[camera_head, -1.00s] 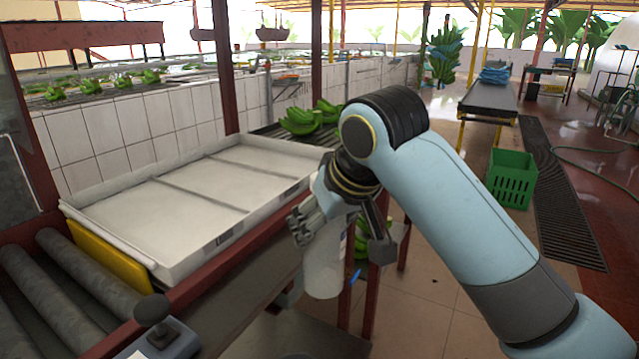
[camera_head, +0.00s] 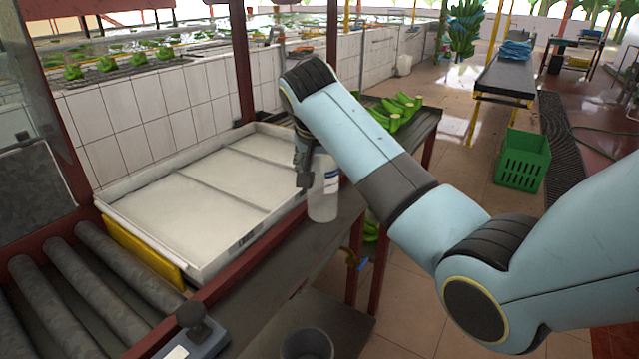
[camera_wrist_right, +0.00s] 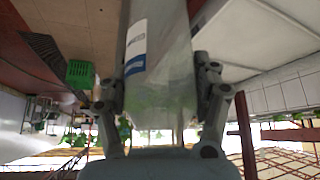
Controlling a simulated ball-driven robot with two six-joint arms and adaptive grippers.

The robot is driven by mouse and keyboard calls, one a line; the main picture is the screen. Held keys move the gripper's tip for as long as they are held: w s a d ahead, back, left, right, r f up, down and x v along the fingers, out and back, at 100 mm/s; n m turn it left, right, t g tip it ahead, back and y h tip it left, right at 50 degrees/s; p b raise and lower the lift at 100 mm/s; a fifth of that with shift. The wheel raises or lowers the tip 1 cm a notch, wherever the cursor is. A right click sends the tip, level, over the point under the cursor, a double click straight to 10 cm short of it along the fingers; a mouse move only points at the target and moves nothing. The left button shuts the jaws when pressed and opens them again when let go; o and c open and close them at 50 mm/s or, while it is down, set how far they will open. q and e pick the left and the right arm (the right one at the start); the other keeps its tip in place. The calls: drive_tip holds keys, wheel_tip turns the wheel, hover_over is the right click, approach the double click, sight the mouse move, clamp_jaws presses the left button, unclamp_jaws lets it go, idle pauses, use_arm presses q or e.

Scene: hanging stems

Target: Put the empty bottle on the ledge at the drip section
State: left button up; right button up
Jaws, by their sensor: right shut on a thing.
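A whitish, translucent bottle with a blue-and-white label (camera_head: 323,195) is upright in my right gripper (camera_head: 306,172), by the right corner of the shallow white tray. In the right wrist view the bottle (camera_wrist_right: 160,45) lies between the two fingers of the gripper (camera_wrist_right: 160,88), which is shut on it. The dark grey ledge (camera_head: 318,255) runs along the tray's front side, and the bottle's base shows in front of its far part. I cannot tell whether the base touches it. My left gripper is not in view.
The white tray (camera_head: 160,207) stands behind a red rail, with rollers (camera_head: 120,267) at left. Green bananas (camera_head: 397,110) lie on a dark table behind my arm. A dark bucket (camera_head: 308,345) stands low in front. A green crate (camera_head: 523,160) is on the floor at right.

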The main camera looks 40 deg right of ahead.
sight(318, 181)
drive_tip(key=shift+w+a+f, duration=0.1)
drive_tip(key=shift+w+f, duration=0.35)
drive_tip(key=shift+w, duration=0.1)
drive_tip(key=shift+f, duration=1.85)
drive_tip(key=o, duration=1.3)
drive_tip(key=shift+f, duration=0.1)
drive_tip(key=shift+c, duration=0.2)
drive_tip(key=shift+s+a+r, duration=0.15)
drive_tip(key=shift+a+r, duration=0.05)
drive_tip(key=shift+r, duration=0.25)
drive_tip(key=v, duration=1.1)
drive_tip(key=shift+s+r+p, duration=0.1)
drive_tip(key=shift+p, duration=0.2)
